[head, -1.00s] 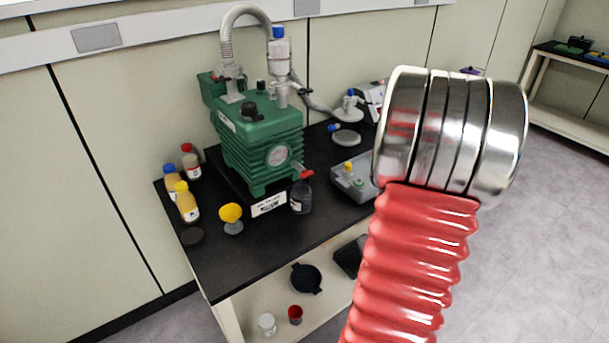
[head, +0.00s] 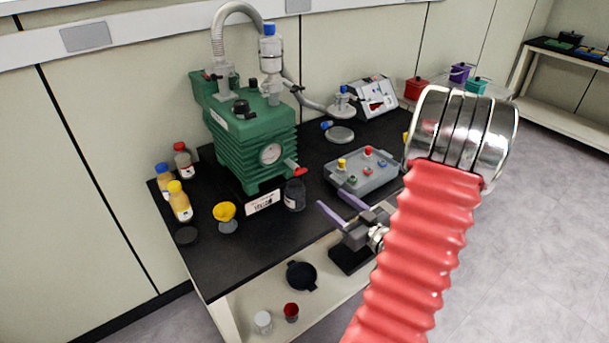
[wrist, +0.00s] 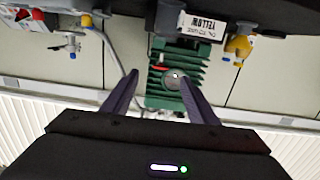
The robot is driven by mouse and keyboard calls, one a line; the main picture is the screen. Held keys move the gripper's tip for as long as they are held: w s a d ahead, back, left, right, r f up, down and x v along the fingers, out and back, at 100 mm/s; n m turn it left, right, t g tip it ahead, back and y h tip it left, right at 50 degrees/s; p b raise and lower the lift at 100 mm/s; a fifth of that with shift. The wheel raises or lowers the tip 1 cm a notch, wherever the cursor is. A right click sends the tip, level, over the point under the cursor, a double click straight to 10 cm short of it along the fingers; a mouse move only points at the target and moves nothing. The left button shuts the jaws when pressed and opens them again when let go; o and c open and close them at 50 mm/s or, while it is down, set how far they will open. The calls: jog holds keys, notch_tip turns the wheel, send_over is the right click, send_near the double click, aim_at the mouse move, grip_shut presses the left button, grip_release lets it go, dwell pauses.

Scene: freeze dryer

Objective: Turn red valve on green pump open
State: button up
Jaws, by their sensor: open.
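The green pump (head: 245,130) stands on the black bench top (head: 245,245) at the left of the head view. Its red valve (head: 298,171) sticks out low on the right side of its front, above a dark jar (head: 294,196). My gripper (head: 331,198) is open and empty, with its purple fingers over the front edge of the bench, right of and apart from the valve. The wrist view is upside down; the pump (wrist: 183,92) shows there beyond and between the open fingers, with a small red part (wrist: 160,68) on it.
A grey box with coloured knobs (head: 362,174) lies just behind my gripper. A yellow funnel (head: 225,212) and several bottles stand left of the pump. A grey hose (head: 315,103) runs behind it. My red arm covers the right of the bench.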

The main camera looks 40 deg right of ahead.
aim_at(302, 172)
jog(key=shift+a+r+t, duration=0.2)
jog(key=shift+r+t, duration=0.1)
jog(key=shift+r, duration=0.4)
jog(key=shift+w, duration=0.1)
jog(key=w, duration=0.4)
jog(key=w+d, duration=0.1)
jog(key=w, duration=0.8)
jog(key=shift+w+d, duration=0.3)
jog(key=shift+w, duration=0.05)
jog(key=shift+c, duration=0.7)
jog(key=c, duration=0.9)
